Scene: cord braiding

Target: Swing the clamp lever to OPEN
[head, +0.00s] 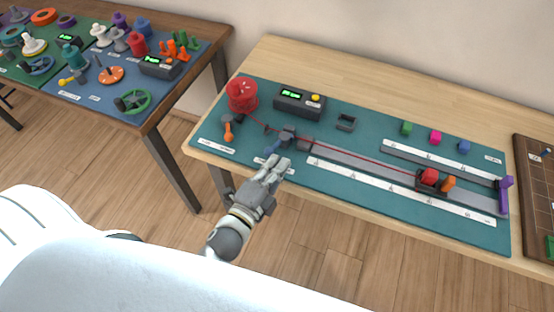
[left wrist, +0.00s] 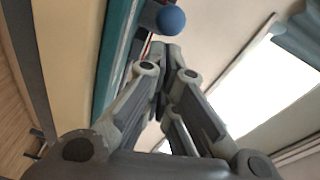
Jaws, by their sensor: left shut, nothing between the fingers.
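The clamp (head: 287,134) is a small dark grey block on the left part of the teal mat, on the line of the red cord. A blue lever (head: 272,149) reaches from it toward the mat's front edge. In the left wrist view a round blue knob (left wrist: 171,19) shows just beyond my fingertips. My left gripper (head: 279,163) is shut and empty, its tips close to the lever at the mat's front edge; I cannot tell whether they touch. It also fills the left wrist view (left wrist: 166,54). The label under the lever is partly hidden by my fingers. My right gripper is out of view.
A red spool (head: 242,94), an orange-handled lever (head: 228,129) and a display box (head: 300,103) stand near the clamp. A second table (head: 185,30) stands at left.

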